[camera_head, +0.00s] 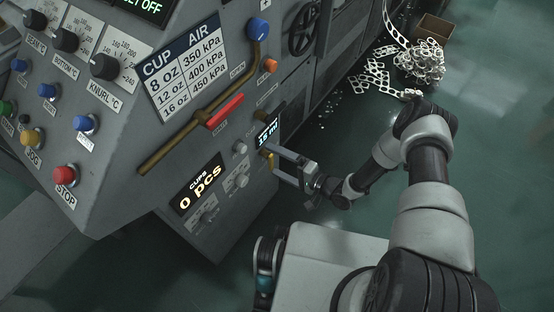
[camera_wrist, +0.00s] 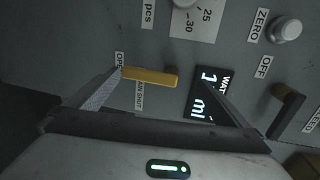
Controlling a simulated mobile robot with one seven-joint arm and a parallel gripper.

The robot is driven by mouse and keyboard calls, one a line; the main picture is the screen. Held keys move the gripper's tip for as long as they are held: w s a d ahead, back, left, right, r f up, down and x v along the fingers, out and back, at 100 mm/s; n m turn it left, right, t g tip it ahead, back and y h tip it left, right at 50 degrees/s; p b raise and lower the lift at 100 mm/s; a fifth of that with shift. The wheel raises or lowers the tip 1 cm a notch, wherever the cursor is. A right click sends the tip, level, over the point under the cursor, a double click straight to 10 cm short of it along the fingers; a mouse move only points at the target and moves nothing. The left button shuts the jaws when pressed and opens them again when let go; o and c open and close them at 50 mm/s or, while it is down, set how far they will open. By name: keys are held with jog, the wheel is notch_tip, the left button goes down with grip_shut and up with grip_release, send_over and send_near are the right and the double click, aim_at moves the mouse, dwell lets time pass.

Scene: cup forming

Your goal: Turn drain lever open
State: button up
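The drain lever (camera_wrist: 150,77) is a short yellow bar on the grey panel in the wrist view. Beside it are a partly hidden "...AIN SHUT" label and, by its left end, a label starting "O". In the head view a small yellow part of it (camera_head: 268,160) shows by my gripper. My gripper (camera_head: 285,165) is open at the panel's lower right. In the wrist view its fingers (camera_wrist: 160,80) stand apart on either side of the lever. The lever's left end is close to the left finger; I cannot tell if they touch.
A red-handled valve (camera_head: 225,111) on a brass pipe and a "0 pcs" display (camera_head: 199,187) are on the same panel. Scrap strips (camera_head: 420,62) lie on the floor at the upper right.

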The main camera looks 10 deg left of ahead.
jog(key=shift+t+y, duration=0.5)
jog(key=shift+y, duration=0.4)
jog(key=r, duration=0.5)
jog(key=w+r, duration=0.1)
jog(key=r, duration=0.2)
jog(key=shift+a+r, duration=0.2)
jog(key=shift+w, duration=0.1)
jog(key=f+b+v, duration=0.2)
jog(key=v, duration=1.9)
jog(key=shift+s+d+h, duration=0.25)
jog(key=shift+d+h, duration=0.05)
jog(key=shift+h, duration=0.1)
jog(key=shift+f, duration=0.1)
jog(key=shift+c, duration=0.2)
